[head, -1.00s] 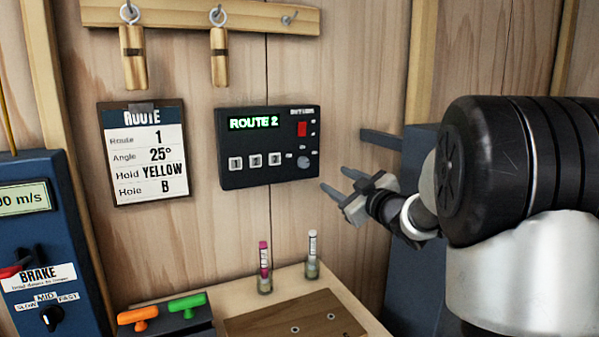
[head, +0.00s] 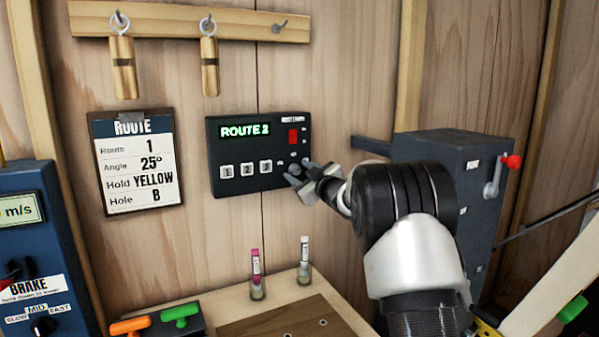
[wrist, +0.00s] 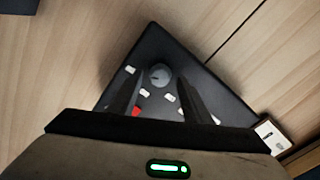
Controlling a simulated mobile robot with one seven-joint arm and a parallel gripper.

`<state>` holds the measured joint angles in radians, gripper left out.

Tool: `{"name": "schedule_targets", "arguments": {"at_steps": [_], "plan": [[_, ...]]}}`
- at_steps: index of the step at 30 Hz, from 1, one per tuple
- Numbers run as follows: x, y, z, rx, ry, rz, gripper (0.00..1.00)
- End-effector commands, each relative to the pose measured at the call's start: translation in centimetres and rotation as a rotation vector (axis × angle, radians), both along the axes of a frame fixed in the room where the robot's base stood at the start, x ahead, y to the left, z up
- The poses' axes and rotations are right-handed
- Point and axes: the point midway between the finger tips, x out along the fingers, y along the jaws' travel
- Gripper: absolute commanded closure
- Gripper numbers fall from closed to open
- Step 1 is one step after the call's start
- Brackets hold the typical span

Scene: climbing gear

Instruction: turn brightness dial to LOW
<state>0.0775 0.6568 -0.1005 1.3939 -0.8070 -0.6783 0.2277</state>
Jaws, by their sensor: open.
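The black control box (head: 230,180) on the wooden wall shows a green "ROUTE 2" display, several white numbered buttons and a red switch (head: 293,136). The round grey brightness dial (wrist: 160,75) is on the same panel, at its lower right in the head view, largely behind my fingers there. My gripper (head: 299,174) is open in front of the dial. In the wrist view the fingers (wrist: 158,85) stand on either side of the dial with gaps; contact cannot be told. White labels surround the dial, too small to read.
A route card (head: 138,165) hangs left of the box. A peg rail (head: 250,22) with hanging wooden pieces is above. Two small vials stand on the wooden ledge (head: 285,290) below. A dark blue cabinet (head: 495,230) with a red-knobbed lever is right.

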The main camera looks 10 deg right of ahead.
Motion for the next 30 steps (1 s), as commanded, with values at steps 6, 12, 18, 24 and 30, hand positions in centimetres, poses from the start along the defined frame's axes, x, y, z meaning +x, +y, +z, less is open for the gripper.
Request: {"name": "schedule_targets", "arguments": {"at_steps": [6,12,18,24,30], "plan": [[0.15,0.04,0.0,0.0,0.0,0.0,0.55],[0.12,0.03,0.02,-0.001,0.0,0.0,0.79],[0.11,0.02,0.02,-0.002,-0.001,0.0,0.95],[0.1,0.04,-0.12,-0.032,-0.011,0.001,0.96],[0.08,0.03,-0.31,-0.126,-0.042,0.0,0.96]]}}
